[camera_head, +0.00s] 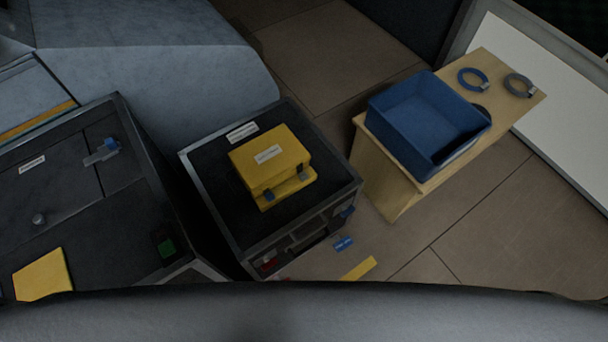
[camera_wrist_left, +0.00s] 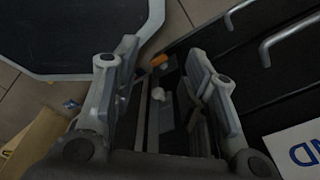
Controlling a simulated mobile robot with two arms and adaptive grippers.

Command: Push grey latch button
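A yellow case (camera_head: 269,160) with a white label sits on a dark, metal-edged box. My right gripper is in neither view.
The dark box (camera_head: 200,175) stands beside a dark cabinet (camera_head: 80,220) with a grey knob (camera_head: 38,218). A blue bin (camera_head: 425,120) and two rings (camera_head: 472,79) (camera_head: 519,85) rest on a wooden stand (camera_head: 380,180). Floor between box and stand is partly clear.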

